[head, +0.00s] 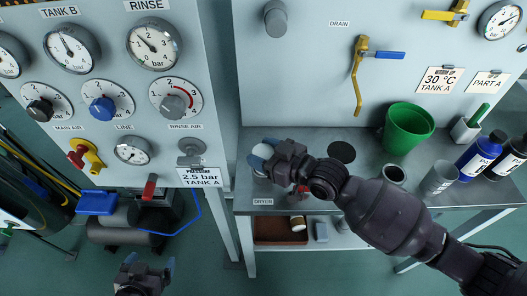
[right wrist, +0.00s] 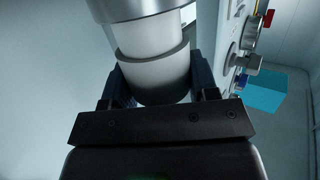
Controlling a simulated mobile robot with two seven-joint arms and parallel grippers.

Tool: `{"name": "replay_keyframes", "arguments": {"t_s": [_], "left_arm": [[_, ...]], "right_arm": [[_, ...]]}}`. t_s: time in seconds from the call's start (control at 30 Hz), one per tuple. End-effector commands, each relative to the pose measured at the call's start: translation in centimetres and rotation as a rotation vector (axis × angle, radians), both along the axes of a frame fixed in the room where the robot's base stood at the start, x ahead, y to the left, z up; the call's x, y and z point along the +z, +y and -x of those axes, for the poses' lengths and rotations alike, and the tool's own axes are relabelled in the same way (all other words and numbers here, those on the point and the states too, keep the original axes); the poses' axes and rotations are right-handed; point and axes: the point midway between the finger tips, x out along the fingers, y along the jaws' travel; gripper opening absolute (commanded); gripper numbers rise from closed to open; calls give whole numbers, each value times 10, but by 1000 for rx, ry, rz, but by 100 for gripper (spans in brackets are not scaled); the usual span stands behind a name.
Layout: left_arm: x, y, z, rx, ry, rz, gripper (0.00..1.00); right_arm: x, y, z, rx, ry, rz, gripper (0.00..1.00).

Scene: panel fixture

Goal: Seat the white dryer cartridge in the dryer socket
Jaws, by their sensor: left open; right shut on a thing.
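My right gripper (head: 262,158) is at the left end of the metal bench, above the DRYER label (head: 263,201). It is shut on the white dryer cartridge (head: 264,151), mostly hidden by the fingers in the head view. In the right wrist view the cartridge (right wrist: 152,70) is a white stepped cylinder between the fingers. A grey metal cylinder (right wrist: 130,8) meets its far end; I cannot tell whether this is the dryer socket. The socket is not clearly visible in the head view. My left gripper (head: 149,264) is open and empty, low at the left.
The gauge panel (head: 105,170) rises to the left.

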Motion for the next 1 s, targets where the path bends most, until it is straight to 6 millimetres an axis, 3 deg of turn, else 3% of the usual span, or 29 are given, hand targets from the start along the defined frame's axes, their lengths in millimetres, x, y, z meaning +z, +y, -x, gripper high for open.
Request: {"name": "replay_keyframes", "arguments": {"t_s": [0.23,1.0], "left_arm": [[2,0,-1,0,-2,0,91],[26,0,-8,0,-31,0,91]], "right_arm": [[-4,-1,1,-1,8,6,26],[23,0,1,0,3,3,26]]}}
